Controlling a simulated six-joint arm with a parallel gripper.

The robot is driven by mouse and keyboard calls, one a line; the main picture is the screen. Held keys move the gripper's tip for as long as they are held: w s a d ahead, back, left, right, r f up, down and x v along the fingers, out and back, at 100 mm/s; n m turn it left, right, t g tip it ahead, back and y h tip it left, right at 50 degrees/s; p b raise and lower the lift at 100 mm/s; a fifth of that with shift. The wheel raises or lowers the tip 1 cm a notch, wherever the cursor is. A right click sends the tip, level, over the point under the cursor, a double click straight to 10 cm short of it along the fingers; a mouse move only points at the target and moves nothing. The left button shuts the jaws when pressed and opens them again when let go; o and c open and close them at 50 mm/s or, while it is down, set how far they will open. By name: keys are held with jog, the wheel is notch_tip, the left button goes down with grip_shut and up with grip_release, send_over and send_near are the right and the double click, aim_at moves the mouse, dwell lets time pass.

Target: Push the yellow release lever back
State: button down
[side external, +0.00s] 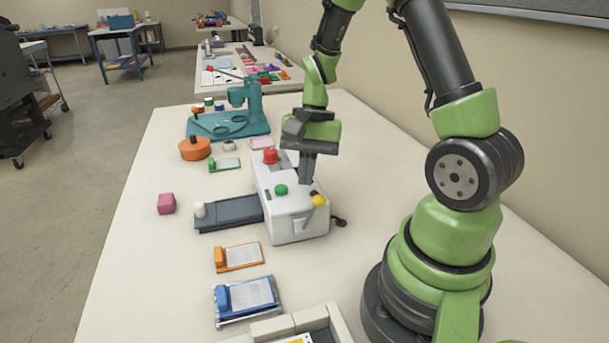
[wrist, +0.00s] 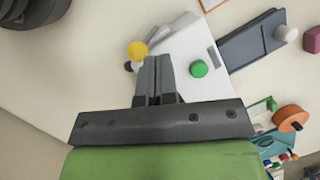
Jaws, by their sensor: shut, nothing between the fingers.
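The laminator (side external: 298,213) is a white box on the table with a red button (side external: 271,156) and a green button (side external: 281,190) on top. The yellow release lever (side external: 318,200) has a round yellow knob at the near right end of the box. The knob also shows in the wrist view (wrist: 138,49), just left of my fingertips. My gripper (side external: 306,181) is shut and empty, pointing down over the box's top beside the lever. In the wrist view my gripper (wrist: 154,60) partly covers the white box. Whether the fingers touch the lever I cannot tell.
A dark feed tray (side external: 230,212) extends left from the laminator. Orange (side external: 238,257) and blue (side external: 247,297) clipped cards lie nearer. A pink block (side external: 166,204), an orange round dispenser (side external: 195,148) and a teal press (side external: 240,110) stand left and behind. The table's left front is clear.

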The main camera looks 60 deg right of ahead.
jog(key=d+r, duration=0.6)
jog(key=r, duration=0.4)
jog(key=shift+d+r, duration=0.25)
jog(key=shift+d, duration=0.15)
jog(key=s+a+r+n+t, duration=0.3)
jog(key=s+a+n, duration=0.1)
jog(key=a, duration=0.4)
jog(key=s+a+r+n+t+h, duration=0.1)
jog(key=s+a+r+n+t, duration=0.3)
jog(key=a, duration=0.4)
jog(key=shift+s+a+n, duration=0.4)
jog(key=shift+s+n, duration=0.1)
jog(key=shift+n, duration=0.3)
jog(key=shift+r, duration=0.1)
